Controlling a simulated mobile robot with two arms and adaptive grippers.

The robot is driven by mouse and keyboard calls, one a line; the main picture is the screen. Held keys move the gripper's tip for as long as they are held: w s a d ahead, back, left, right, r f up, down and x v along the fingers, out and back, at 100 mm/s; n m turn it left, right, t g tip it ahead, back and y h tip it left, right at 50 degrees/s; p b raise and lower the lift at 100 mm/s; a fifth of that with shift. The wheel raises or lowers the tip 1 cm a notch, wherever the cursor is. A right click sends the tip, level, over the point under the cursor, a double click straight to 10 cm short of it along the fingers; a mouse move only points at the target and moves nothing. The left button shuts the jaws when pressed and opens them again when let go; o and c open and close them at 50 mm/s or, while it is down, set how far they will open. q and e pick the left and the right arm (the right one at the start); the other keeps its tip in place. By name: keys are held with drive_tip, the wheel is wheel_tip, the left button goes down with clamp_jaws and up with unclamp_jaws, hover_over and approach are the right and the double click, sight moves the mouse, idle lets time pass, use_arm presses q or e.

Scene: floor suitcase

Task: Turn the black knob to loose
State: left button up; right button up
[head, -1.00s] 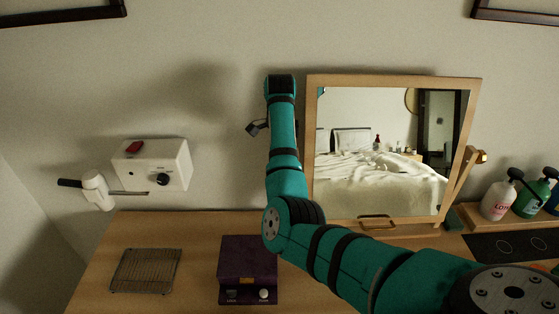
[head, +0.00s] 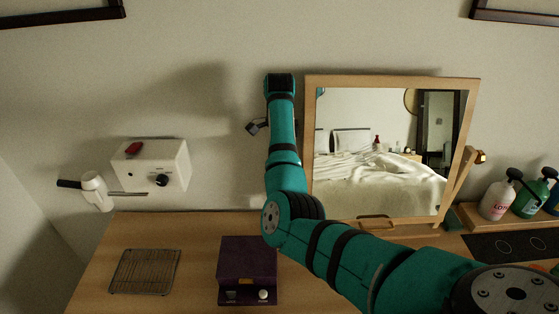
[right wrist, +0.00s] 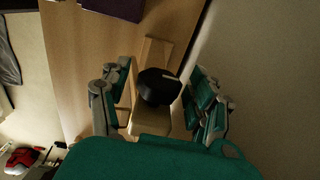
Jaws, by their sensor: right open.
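In the right wrist view, a black knob (right wrist: 158,87) with a pale line on its rim sits on a light wooden piece (right wrist: 152,119). My right gripper (right wrist: 157,80) is open, with one finger on either side of the knob. I cannot tell whether either finger touches it. Only a small dark part of the right gripper (head: 257,127) shows there, left of the arm. My left gripper is not in view.
A wire rack (head: 145,271) and a purple scale-like box (head: 247,262) are on the wooden table (head: 200,228). Bottles (head: 497,202) stand at the right.

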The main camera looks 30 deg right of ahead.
drive_tip(key=shift+r, duration=0.15)
wheel_tip(320, 180, up, 10)
drive_tip(key=shift+a+r, duration=0.1)
drive_tip(key=shift+r, duration=0.75)
